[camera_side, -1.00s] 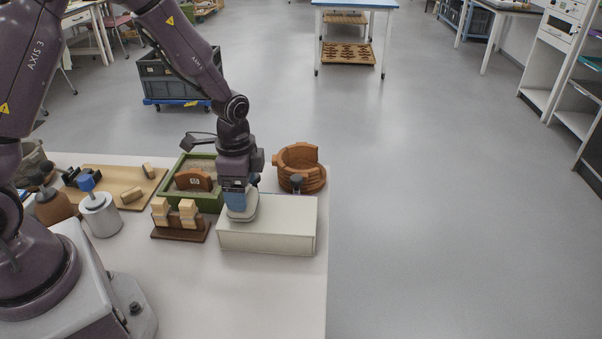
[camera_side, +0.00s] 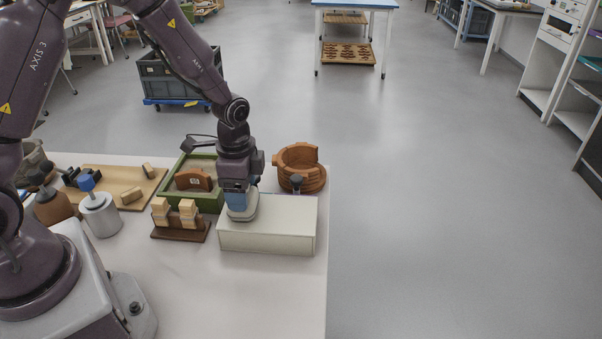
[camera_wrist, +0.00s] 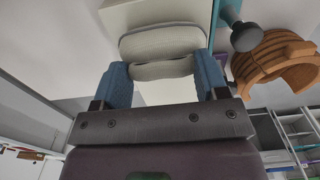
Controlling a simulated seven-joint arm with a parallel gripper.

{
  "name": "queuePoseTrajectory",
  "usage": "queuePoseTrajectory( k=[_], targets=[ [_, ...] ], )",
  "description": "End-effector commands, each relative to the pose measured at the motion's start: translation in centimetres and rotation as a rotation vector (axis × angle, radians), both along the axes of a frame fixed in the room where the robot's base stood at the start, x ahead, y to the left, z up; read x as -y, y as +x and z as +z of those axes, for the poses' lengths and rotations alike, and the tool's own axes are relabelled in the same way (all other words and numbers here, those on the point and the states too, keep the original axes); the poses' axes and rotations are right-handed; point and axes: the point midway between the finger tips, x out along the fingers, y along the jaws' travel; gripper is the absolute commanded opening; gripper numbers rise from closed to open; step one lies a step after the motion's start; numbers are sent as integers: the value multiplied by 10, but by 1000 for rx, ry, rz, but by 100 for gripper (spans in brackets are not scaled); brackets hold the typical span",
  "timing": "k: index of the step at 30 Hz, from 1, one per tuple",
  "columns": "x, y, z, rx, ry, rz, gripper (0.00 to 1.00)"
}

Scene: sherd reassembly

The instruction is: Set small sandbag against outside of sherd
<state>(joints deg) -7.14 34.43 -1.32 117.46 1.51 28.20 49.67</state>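My gripper (camera_side: 241,208) points down over the white box (camera_side: 268,235), with its blue fingers either side of the small sandbag (camera_side: 243,213). In the wrist view the sandbag (camera_wrist: 162,45) is a pale grey, pillow-like bag, and the fingers of my gripper (camera_wrist: 163,75) press on its two ends. It is at the box's top left; I cannot tell whether it touches the box. A brown sherd (camera_side: 193,180) with a pale label stands upright in the sand of the green tray (camera_side: 206,204), left of my gripper. Its lower edge is hidden in the sand.
A terracotta vessel (camera_side: 313,182) with a gap in its wall stands behind the box, near the table's right edge. A dark-knobbed tool (camera_side: 296,181) is before it. A wooden rack (camera_side: 180,232) with pale clips stands left of the box. The front table is clear.

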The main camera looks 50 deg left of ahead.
Motion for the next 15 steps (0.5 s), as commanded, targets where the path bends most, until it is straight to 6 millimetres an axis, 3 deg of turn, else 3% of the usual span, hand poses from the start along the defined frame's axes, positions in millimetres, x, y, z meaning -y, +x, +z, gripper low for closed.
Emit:
queuePoseTrajectory(
  k=[1, 3, 4, 10, 15],
  targets=[
    [0, 0, 0, 2, 1, 0, 54],
    [0, 0, 0, 1, 1, 0, 38],
    [0, 0, 0, 1, 1, 0, 36],
    [0, 0, 1, 1, 1, 0, 36],
    [0, 1, 13, 4, 1, 0, 36]
  ],
)
